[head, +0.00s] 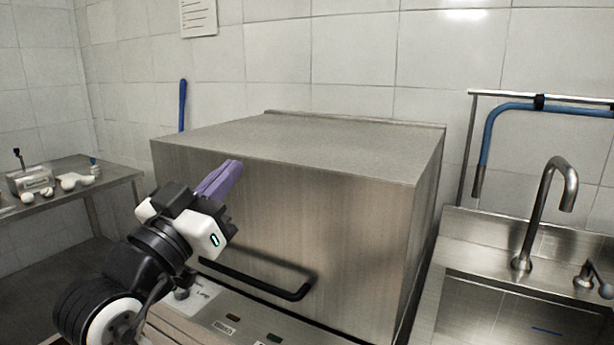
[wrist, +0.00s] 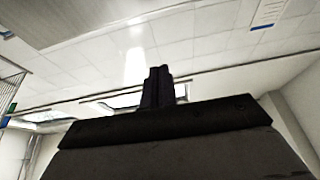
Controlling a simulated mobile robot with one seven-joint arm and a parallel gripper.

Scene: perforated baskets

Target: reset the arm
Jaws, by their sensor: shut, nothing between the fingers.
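My gripper (head: 232,166) is raised in front of the left part of a large steel box-shaped machine in the head view. Its purple fingers are together and point up and to the right, with nothing between them. In the wrist view the dark fingers (wrist: 158,84) also stand side by side, closed, against the tiled wall and bright windows. I cannot tell whether the fingertips touch the machine's front.
The steel machine (head: 310,220) has a black bar handle (head: 258,281) low on its front. A steel sink with a tap (head: 545,210) is at the right. A side table (head: 110,180) with small white items is at the left.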

